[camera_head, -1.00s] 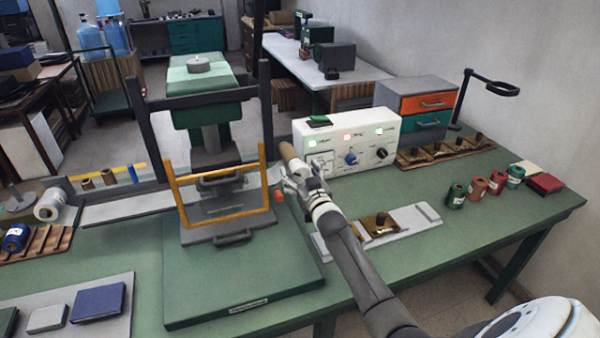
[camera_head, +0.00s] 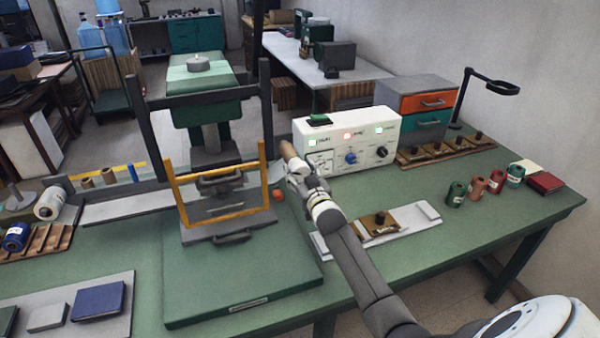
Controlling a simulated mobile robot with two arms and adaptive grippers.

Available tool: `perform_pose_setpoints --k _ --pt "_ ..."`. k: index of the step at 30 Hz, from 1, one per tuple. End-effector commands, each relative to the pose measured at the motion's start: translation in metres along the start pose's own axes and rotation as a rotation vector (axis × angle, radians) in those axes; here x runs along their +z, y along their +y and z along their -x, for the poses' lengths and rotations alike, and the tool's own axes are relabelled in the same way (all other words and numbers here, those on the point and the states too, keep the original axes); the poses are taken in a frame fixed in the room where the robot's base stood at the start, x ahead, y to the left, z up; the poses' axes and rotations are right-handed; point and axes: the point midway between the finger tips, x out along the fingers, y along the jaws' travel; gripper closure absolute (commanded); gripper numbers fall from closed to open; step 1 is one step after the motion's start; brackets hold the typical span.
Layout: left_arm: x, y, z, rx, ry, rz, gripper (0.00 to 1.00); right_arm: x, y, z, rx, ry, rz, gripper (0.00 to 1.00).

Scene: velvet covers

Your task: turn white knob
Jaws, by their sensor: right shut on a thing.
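A white control box (camera_head: 347,143) stands on the green workbench. Its front carries a blue knob (camera_head: 350,157), a black knob (camera_head: 381,152) and small lit indicators; I cannot make out a white knob on it. My right gripper (camera_head: 293,165) is left of the box, in front of its left end. It is shut on a brown cylindrical handle (camera_head: 287,149) that sticks up and to the left. A pale, thin shape (camera_head: 275,172) shows just left of the fingers; I cannot tell if it belongs to the held thing. My left gripper is not in view.
A press frame with a yellow-orange bar (camera_head: 221,216) stands left of my gripper, with a small orange ball-like part (camera_head: 277,195) beside it. A light tray (camera_head: 420,219) with a brown block lies below. Several spools (camera_head: 475,189) stand at right. The bench's front right is clear.

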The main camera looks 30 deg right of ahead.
Motion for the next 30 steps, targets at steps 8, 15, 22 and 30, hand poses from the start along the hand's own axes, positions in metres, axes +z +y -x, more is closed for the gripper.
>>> perform_pose_setpoints --k 8,15,22,30 --pt "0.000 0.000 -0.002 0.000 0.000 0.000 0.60 0.001 0.000 0.000 -0.001 -0.001 0.162 0.72" --pt "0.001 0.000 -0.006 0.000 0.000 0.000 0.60 0.001 0.000 0.000 0.000 -0.001 0.384 0.72" --pt "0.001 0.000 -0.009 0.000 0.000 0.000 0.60 0.001 0.000 0.000 0.000 -0.001 0.600 0.72" --pt "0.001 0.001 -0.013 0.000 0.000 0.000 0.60 0.001 0.000 0.000 -0.001 0.000 0.818 0.72"
